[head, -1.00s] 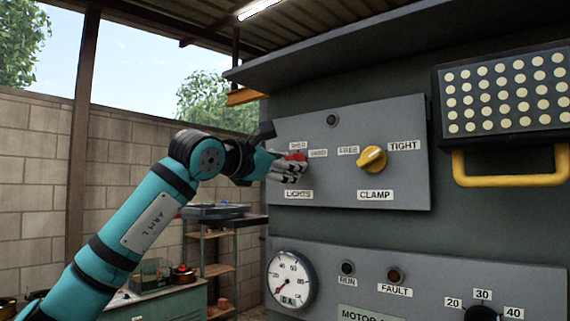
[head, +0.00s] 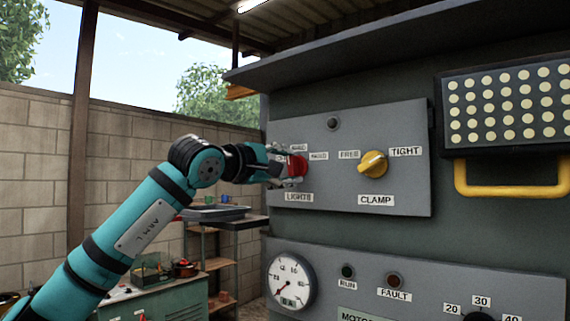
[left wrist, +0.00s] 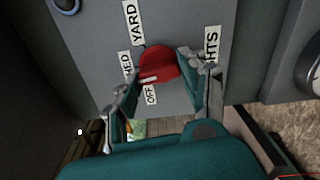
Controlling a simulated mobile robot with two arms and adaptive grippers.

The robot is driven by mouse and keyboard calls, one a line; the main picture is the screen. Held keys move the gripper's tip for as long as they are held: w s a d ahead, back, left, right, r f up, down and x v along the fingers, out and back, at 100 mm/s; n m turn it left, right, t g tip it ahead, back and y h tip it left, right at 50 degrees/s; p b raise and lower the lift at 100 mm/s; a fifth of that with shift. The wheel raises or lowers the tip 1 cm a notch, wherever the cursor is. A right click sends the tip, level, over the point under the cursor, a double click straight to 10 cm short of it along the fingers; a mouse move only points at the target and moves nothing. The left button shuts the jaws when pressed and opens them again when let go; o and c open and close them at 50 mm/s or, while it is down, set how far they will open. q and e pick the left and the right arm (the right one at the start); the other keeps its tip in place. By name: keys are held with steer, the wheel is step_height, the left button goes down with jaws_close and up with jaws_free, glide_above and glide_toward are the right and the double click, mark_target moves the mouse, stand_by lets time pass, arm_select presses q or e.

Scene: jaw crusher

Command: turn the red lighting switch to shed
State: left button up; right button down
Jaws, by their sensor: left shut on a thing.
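The red lighting switch (head: 297,166) is a round red knob on the grey upper panel, above the LIGHTS label. It also shows in the left wrist view (left wrist: 160,64), with SHED, YARD and OFF labels around it. A pale mark on the knob lies on the side near the OFF label. My left gripper (head: 290,168) reaches it from the left and is shut on it, with one finger on each side in the left wrist view (left wrist: 162,82). The fingers partly cover the knob in the head view. My right gripper is not in view.
A yellow CLAMP knob (head: 373,164) sits to the right on the same panel. A yellow handle (head: 510,190) sticks out below a lamp panel at the far right. A gauge (head: 290,280) is below. A shelf (head: 225,222) stands behind my left arm.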

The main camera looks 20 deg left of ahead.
arm_select(q)
steer(key=shift+m, duration=0.7)
steer(key=o, duration=1.2)
steer(key=shift+d, duration=0.1)
steer(key=shift+c, duration=0.2)
steer(key=shift+s, duration=0.2)
steer(key=v, duration=1.1)
steer(key=shift+s, duration=0.25)
steer(key=shift+a, duration=0.2)
